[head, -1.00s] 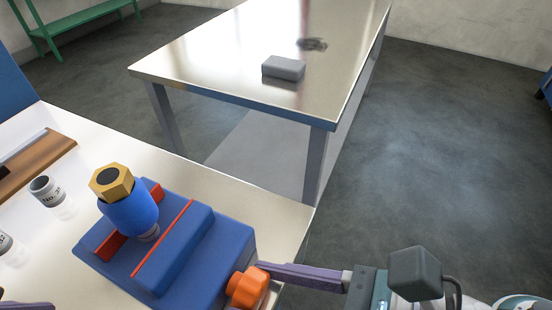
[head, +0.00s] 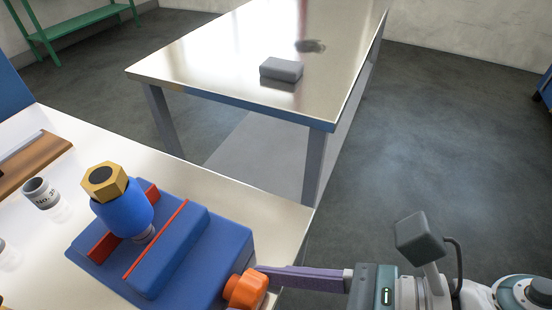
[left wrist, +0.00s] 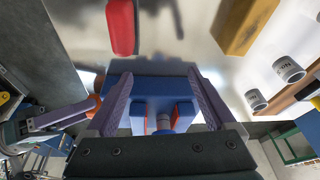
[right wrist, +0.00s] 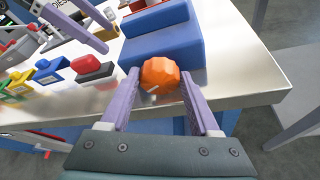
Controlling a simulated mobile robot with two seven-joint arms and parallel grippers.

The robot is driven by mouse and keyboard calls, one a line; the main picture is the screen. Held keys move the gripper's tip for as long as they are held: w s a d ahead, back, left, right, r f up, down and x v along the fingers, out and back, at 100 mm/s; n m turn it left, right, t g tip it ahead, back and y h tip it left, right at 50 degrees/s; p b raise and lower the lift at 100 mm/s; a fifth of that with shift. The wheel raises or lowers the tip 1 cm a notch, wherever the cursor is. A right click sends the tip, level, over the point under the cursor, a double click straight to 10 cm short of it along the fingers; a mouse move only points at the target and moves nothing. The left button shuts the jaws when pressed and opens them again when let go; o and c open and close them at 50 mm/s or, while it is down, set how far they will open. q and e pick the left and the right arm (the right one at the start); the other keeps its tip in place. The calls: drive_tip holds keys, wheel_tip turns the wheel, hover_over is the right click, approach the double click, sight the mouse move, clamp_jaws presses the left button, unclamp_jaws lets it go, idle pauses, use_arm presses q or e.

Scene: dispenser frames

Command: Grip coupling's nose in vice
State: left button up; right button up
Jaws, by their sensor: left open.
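The coupling has a blue round body (head: 124,214) and a brass hex top (head: 105,182). It stands nose down in the blue vice (head: 205,262), between the red-lined jaws (head: 105,247). A bit of its grey nose (head: 145,234) shows above the jaws; the rest is hidden. My right gripper (right wrist: 160,80) is closed around the vice's orange knob (right wrist: 160,72), a finger on each side. The knob also shows in the head view (head: 246,289). My left gripper (left wrist: 158,76) is open and empty, with the vice (left wrist: 150,88) ahead between its fingers; it is outside the head view.
A grey cup (head: 41,193) and a brown wooden piece (head: 32,160) lie left of the vice. Coloured blocks (right wrist: 48,70) stand on the bench in the right wrist view. A separate metal table (head: 215,75) behind carries a grey block (head: 281,69).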

drive_tip(key=o, duration=0.3)
drive_tip(key=shift+o, duration=0.2)
